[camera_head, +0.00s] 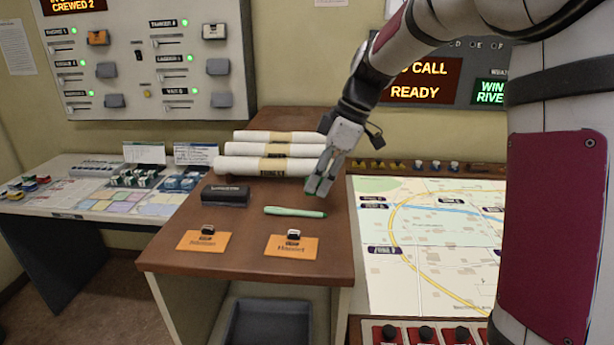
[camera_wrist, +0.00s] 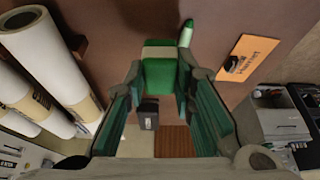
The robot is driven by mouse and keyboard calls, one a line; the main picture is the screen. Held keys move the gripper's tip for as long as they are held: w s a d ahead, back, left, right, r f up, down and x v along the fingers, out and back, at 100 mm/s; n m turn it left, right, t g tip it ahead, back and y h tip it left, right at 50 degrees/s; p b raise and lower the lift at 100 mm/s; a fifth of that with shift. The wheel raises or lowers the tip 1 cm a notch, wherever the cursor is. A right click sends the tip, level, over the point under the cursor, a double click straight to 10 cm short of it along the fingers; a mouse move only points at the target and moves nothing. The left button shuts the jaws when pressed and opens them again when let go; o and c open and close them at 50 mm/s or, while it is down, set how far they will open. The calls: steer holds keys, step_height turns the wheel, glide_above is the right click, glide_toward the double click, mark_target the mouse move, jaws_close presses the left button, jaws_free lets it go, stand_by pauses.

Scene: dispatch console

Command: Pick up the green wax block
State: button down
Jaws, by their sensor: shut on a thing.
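The green wax block (camera_wrist: 160,76) is between the two fingers of my gripper (camera_wrist: 158,100) in the wrist view, with a paler band along its far end. My gripper (camera_head: 320,186) is shut on it, low over the right part of the brown cabinet top. In the head view the fingers hide most of the block, and only a little green shows at the fingertips. I cannot tell whether the block touches the top.
A green marker (camera_head: 295,212), a dark case (camera_head: 225,195) and two orange cards (camera_head: 203,241) (camera_head: 291,247) lie on the brown top (camera_head: 245,262). Rolled papers (camera_head: 262,166) are stacked behind. A map table (camera_head: 430,235) is to the right.

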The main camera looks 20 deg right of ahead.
steer(key=s+d+r, duration=0.1)
steer(key=s+d, duration=0.2)
steer(key=s, duration=0.7)
steer(key=shift+s+b, duration=0.15)
steer(key=shift+b, duration=0.2)
steer(key=c, duration=2.2)
jaws_free()
steer(key=shift+c, duration=0.9)
